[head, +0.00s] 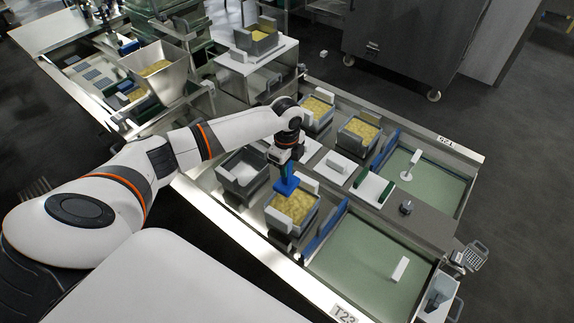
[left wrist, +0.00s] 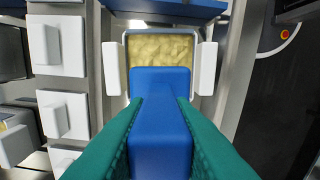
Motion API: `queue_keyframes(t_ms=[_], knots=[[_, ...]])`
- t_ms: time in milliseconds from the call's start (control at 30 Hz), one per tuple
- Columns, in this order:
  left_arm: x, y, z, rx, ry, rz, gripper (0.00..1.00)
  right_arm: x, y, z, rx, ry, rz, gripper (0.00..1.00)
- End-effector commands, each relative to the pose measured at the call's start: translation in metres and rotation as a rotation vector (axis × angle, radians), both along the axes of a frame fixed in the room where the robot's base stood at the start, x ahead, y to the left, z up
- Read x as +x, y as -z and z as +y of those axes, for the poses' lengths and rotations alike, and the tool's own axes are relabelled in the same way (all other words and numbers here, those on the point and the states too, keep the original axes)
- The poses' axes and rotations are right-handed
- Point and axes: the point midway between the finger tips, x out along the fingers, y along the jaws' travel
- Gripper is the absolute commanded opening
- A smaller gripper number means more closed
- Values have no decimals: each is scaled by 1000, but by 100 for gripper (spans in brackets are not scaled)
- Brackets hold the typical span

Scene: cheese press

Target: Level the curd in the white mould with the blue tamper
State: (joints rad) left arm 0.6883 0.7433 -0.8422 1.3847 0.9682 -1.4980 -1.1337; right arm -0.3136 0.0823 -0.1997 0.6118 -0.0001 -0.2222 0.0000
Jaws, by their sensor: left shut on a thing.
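My left gripper (head: 288,170) is shut on the blue tamper (head: 286,187), whose handle stands between the green fingers in the left wrist view (left wrist: 160,125). In the left wrist view the mould has a white block (left wrist: 207,68) on each side, and the curd (left wrist: 160,48) shows beyond the tamper. I cannot tell whether the tamper touches the curd. My right gripper is not in view.
An empty grey mould (head: 242,176) stands just left of the filled one. Two more curd-filled moulds (head: 357,134) stand farther back. Green-floored basins (head: 365,255) lie to the right, with a blue divider (head: 325,225) beside the mould. White lids (head: 337,166) lie on the bench.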

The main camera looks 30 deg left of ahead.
Motion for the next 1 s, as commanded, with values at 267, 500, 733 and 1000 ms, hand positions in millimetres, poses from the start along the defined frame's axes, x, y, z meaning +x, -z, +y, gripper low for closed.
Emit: queue_keyframes(t_ms=[267, 500, 733, 1000], knots=[[0, 28, 0, 0, 0, 0, 0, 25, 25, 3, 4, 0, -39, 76], [0, 52, 0, 0, -1, 1, 0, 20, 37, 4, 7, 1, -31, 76], [0, 70, 0, 0, -1, 0, 0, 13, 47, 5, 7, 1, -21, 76], [0, 74, 0, -1, 0, 0, 0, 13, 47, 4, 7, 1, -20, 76]])
